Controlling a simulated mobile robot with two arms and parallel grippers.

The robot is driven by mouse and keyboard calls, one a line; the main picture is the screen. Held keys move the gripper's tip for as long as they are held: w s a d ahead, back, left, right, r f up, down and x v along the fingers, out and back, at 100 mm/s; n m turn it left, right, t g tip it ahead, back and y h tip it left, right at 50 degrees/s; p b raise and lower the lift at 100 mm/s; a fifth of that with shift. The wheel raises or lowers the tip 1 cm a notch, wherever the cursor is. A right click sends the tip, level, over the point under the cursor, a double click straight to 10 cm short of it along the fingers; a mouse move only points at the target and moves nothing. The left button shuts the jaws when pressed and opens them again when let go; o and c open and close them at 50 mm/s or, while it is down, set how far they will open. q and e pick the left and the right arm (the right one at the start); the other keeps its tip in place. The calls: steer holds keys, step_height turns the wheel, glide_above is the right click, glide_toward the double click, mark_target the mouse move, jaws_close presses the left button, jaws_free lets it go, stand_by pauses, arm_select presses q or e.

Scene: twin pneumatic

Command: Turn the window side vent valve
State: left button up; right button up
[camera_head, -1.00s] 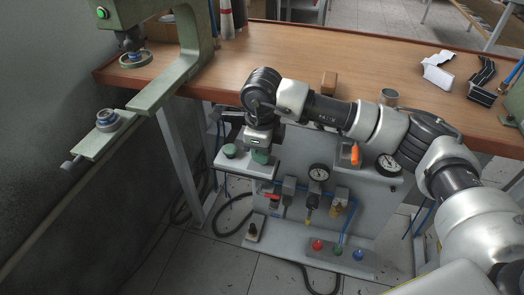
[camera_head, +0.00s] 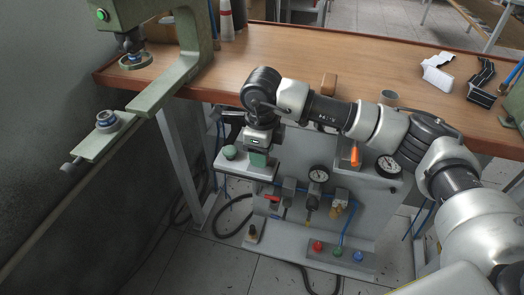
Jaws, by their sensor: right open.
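My right gripper (camera_head: 259,150) points down at the white shelf (camera_head: 262,173) at the panel's upper left. It is open, with its fingers at a green knob (camera_head: 258,159) that they partly hide; I cannot tell whether they touch it. A second round green knob (camera_head: 229,152) stands on the same shelf to the left, clear of the gripper. The frames do not show which knob is the window side one. My left gripper is not in view.
The grey panel (camera_head: 345,185) below the wooden bench (camera_head: 300,52) carries a red lever (camera_head: 270,198), an orange lever (camera_head: 355,156) and gauges (camera_head: 318,174). A green press frame (camera_head: 165,85) stands at the left. A small wooden block (camera_head: 329,83) is behind my arm.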

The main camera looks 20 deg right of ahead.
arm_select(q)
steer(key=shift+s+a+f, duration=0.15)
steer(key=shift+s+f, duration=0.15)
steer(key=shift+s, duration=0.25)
arm_select(e)
step_height(320, 180, up, 10)
steer(key=shift+r, duration=0.25)
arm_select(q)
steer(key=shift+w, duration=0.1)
